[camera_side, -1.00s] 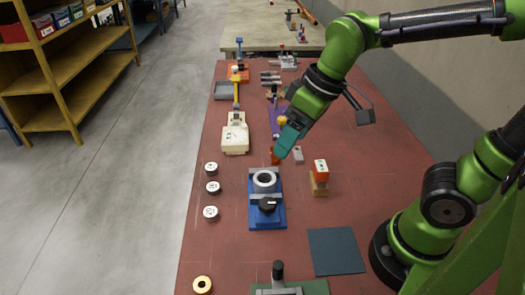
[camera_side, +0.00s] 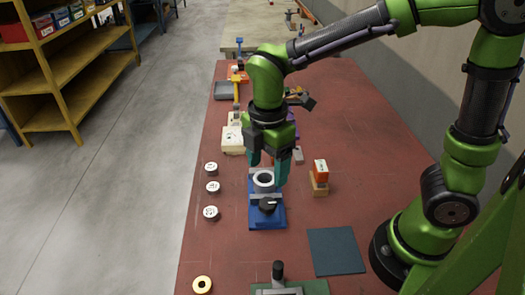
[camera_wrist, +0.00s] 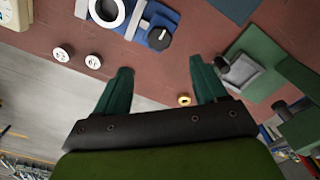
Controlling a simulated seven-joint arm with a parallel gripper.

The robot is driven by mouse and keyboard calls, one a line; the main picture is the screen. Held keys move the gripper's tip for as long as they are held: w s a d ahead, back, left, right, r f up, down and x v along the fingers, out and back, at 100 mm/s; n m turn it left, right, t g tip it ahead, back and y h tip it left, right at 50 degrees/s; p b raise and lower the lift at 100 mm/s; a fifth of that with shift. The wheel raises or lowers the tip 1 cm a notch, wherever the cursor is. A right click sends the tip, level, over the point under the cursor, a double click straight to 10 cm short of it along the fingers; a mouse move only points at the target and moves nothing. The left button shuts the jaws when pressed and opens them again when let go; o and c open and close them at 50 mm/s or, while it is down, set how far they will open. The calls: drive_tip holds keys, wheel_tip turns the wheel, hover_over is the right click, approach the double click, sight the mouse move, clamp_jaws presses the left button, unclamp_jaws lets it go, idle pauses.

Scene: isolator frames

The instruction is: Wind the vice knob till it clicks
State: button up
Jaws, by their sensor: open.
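The vice (camera_side: 278,220) has a blue base with a pale ring (camera_side: 264,180) on it. Its black knob (camera_side: 267,204) with a white mark is on the near side of the ring. In the wrist view the blue vice (camera_wrist: 166,16), the ring (camera_wrist: 121,15) and the knob (camera_wrist: 159,38) show at the top. My gripper (camera_side: 269,170), with teal fingers, is open and empty. In the side view it overlaps the far end of the vice. In the wrist view the knob lies beyond the gap between the fingertips (camera_wrist: 160,68), not between them.
Several white round pieces (camera_side: 212,187) stand left of the vice. An orange-and-white box on a wooden block (camera_side: 320,186) stands to the right. A dark square mat (camera_side: 336,251) lies at front right. A green-based fixture (camera_side: 312,288) and a brass ring (camera_side: 202,285) are at the front.

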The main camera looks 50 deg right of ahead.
sight(267, 204)
wheel_tip(267, 204, down, 10)
drive_tip(key=shift+f, duration=0.25)
drive_tip(key=c, duration=1.1)
drive_tip(key=shift+o, duration=0.2)
